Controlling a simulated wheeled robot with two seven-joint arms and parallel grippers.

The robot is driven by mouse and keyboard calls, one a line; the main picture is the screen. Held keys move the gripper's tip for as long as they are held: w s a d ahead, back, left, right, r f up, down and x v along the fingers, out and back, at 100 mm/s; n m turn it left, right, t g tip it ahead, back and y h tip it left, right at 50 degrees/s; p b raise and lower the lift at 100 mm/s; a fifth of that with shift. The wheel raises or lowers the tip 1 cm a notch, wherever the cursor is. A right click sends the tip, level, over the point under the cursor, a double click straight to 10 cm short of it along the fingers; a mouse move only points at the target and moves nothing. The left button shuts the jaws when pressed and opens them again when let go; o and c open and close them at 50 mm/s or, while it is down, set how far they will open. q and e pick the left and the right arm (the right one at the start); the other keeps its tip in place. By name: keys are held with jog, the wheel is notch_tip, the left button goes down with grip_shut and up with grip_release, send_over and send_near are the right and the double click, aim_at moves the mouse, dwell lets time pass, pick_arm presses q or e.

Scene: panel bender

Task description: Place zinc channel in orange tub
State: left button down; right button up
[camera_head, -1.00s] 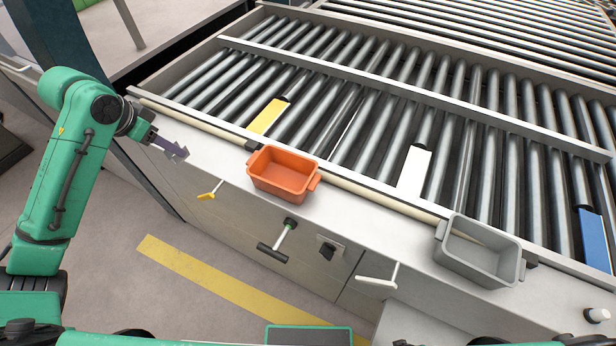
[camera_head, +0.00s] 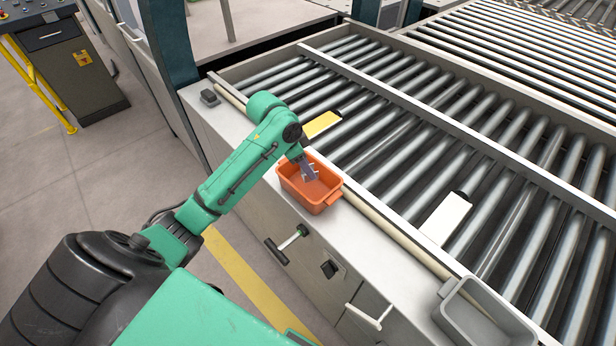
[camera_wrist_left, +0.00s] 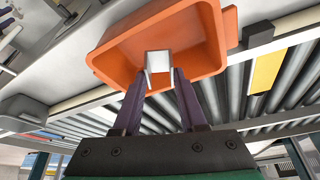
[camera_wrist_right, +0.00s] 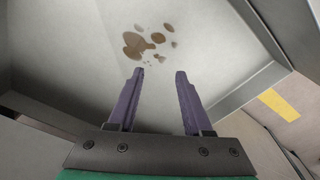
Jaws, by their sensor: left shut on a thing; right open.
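The orange tub (camera_head: 322,199) sits on the light ledge in front of the rollers. My left gripper (camera_head: 311,176) is over the tub's opening, its fingertips near the inside. In the left wrist view my left gripper (camera_wrist_left: 158,78) is shut on the zinc channel (camera_wrist_left: 158,64), a small pale U-shaped piece, seen against the inside of the orange tub (camera_wrist_left: 112,55). I cannot tell whether the channel touches the tub floor. My right gripper (camera_wrist_right: 158,78) is open and empty in the right wrist view, facing a pale surface with brown stains.
A grey tub (camera_head: 440,312) stands on the ledge at the lower right. A yellow plate (camera_head: 323,124) and a white plate (camera_head: 446,218) lie among the rollers. A small dark grey block (camera_head: 210,98) sits at the ledge's far left end. Handles stick out of the front panel.

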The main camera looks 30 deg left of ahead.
aim_at(304, 178)
pick_arm(q)
notch_tip(304, 178, down, 6)
jog(key=shift+s+r+p, duration=0.1)
jog(key=shift+r+p, duration=0.1)
jog(key=shift+p, duration=0.3)
pick_arm(e)
jog(key=shift+d+r, duration=0.5)
jog(key=shift+r, duration=0.25)
pick_arm(q)
jog(key=shift+f, duration=0.15)
jog(key=shift+c, duration=2.3)
grip_release()
pick_arm(e)
jog(key=shift+f, duration=0.1)
notch_tip(304, 178, down, 3)
jog(key=b, duration=0.3)
jog(key=shift+s, duration=0.1)
pick_arm(q)
jog(key=v, duration=1.2)
pick_arm(e)
jog(key=shift+a, duration=0.1)
